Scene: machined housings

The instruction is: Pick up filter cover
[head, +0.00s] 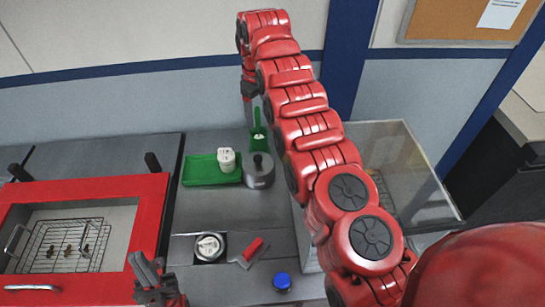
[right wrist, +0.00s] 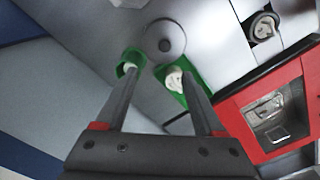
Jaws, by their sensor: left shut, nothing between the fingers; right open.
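A grey round part with a dark knob on top (head: 259,170) stands at the right end of a green tray; it looks like a cover, but I cannot be sure it is the filter cover. It also shows in the right wrist view (right wrist: 165,38), beyond the fingertips. A white part (head: 226,158) sits on the green tray (head: 198,172). My right gripper (head: 248,100) is open and empty, above the back of the bench; its fingers (right wrist: 160,75) show spread in the right wrist view. My left gripper (head: 150,270) is shut and empty, at the front left.
A green scoop (head: 258,140) stands behind the grey part. A dark ring with a white piece (head: 208,247), a red-handled tool (head: 250,250) and a blue-capped container (head: 282,282) are nearer. A red-framed basin (head: 150,200) with a wire basket is at left.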

